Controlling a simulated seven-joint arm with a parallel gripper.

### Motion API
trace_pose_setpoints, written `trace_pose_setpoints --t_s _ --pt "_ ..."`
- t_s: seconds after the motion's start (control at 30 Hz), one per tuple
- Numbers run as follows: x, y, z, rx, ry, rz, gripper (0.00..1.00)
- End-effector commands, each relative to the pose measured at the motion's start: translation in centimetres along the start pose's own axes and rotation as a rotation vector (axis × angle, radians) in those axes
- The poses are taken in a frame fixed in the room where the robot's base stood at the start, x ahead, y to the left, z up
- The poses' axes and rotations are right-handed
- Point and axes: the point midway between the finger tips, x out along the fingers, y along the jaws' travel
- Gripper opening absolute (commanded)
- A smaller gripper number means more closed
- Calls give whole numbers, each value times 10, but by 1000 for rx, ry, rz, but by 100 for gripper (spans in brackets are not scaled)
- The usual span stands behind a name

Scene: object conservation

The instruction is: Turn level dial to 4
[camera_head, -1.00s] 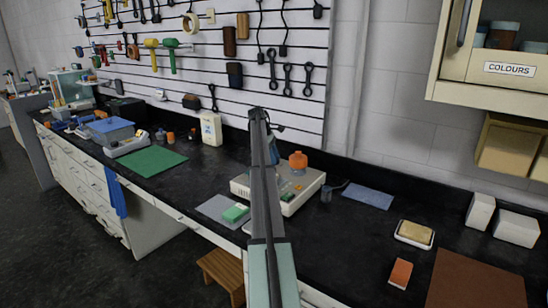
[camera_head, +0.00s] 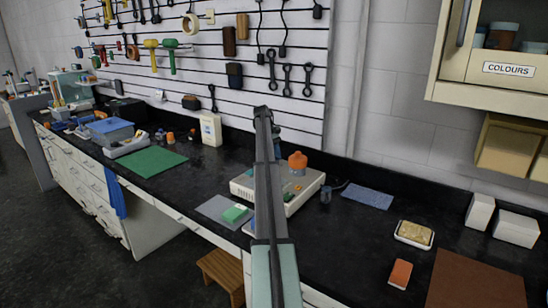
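A beige box-shaped device (camera_head: 306,188) stands on the black bench in the middle of the head view. An orange rounded piece (camera_head: 297,162) sits on its top, and small green parts show on its upper face. My arm crosses in front of it and hides its middle. I cannot make out a level dial or any numbers on it.
A grey mat with a green block (camera_head: 235,214) lies left of the device. A dark small cup (camera_head: 326,194) and a blue cloth (camera_head: 367,195) lie to its right. A tray with a yellowish sponge (camera_head: 414,233), an orange block (camera_head: 400,274) and white boxes are further right.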

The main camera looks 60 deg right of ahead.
Motion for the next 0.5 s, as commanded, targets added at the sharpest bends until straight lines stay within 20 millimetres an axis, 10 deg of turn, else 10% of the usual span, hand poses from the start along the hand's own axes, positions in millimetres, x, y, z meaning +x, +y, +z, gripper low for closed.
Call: trace_pose_setpoints --t_s 0.33,0.37,0.5 --pt "0 0 0 2 2 0 10" --pt "0 0 0 2 2 0 42" --pt "0 0 0 1 1 0 55"
